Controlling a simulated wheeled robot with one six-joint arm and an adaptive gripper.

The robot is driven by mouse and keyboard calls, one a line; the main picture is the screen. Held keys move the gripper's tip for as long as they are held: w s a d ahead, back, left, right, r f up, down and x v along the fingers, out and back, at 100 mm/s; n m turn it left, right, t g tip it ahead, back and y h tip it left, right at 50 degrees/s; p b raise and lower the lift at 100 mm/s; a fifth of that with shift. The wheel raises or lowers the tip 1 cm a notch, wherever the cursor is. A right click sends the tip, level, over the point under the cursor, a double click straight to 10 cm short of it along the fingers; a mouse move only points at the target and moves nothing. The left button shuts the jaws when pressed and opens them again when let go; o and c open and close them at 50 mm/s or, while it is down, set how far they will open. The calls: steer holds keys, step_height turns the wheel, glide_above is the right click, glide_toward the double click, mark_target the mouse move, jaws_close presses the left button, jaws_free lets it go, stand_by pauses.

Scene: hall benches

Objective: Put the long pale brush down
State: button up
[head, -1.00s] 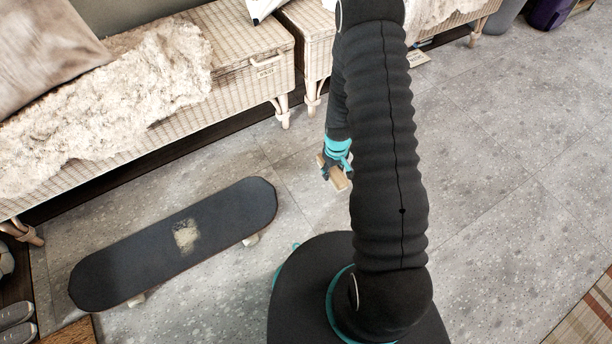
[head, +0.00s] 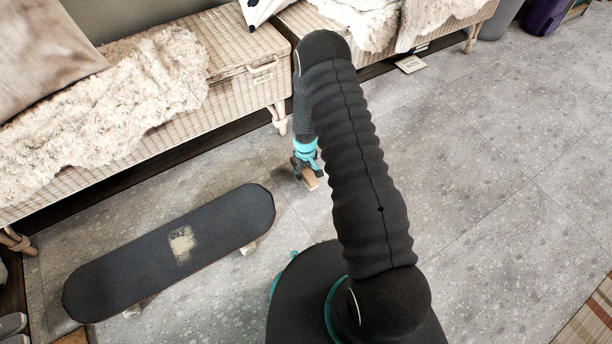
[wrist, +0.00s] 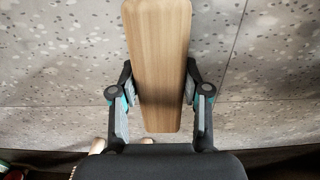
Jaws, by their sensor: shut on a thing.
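The long pale brush (wrist: 158,60) shows in the wrist view as a flat wooden piece between my gripper's fingers (wrist: 160,95). The fingers are shut on the brush. Part of the brush is hidden by my gripper. I cannot tell whether it touches the floor.
A black skateboard (head: 140,262) lies on the floor (head: 470,200) at the left. A wicker bench (head: 235,80) with a fleece (head: 110,105) runs along the back left. A small card (head: 410,65) lies near the bench at the back.

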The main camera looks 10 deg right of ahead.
steer(key=shift+f, duration=1.5)
steer(key=shift+f, duration=0.1)
steer(key=shift+f+b, duration=0.1)
steer(key=shift+b, duration=0.2)
steer(key=o, duration=1.1)
